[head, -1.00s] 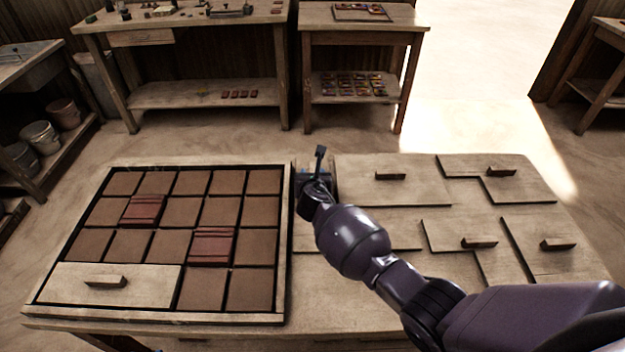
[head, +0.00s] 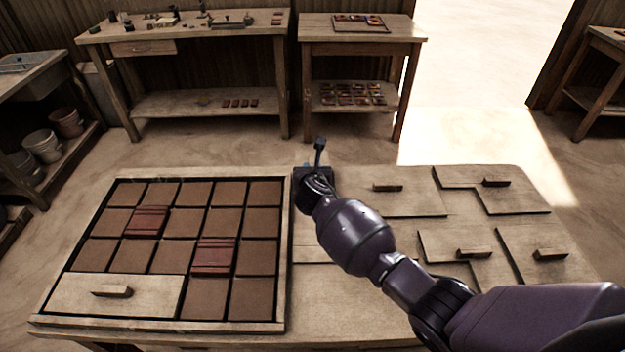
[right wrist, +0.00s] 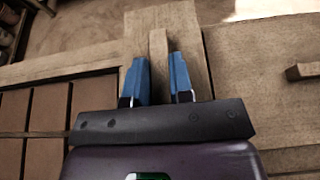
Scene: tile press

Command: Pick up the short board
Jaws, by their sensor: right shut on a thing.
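My right gripper (right wrist: 158,82) has its two blue fingers on either side of a narrow wooden handle (right wrist: 158,50), shut on it. The handle stands on a pale wooden board (right wrist: 188,32), which I take to be the short board. In the head view my right gripper (head: 314,172) is at the table's far side, just right of the framed tray (head: 288,215). My wrist and forearm hide most of the held board there. I cannot tell whether it is lifted clear of the table. My left gripper is not in view.
The tray holds brown tiles, two red ridged tiles (head: 147,221) (head: 214,257) and a handled board (head: 75,294) at its front left. Several other handled boards, one a rectangle (head: 420,202), lie on the table's right. Workbenches (head: 190,30) stand behind, across open floor.

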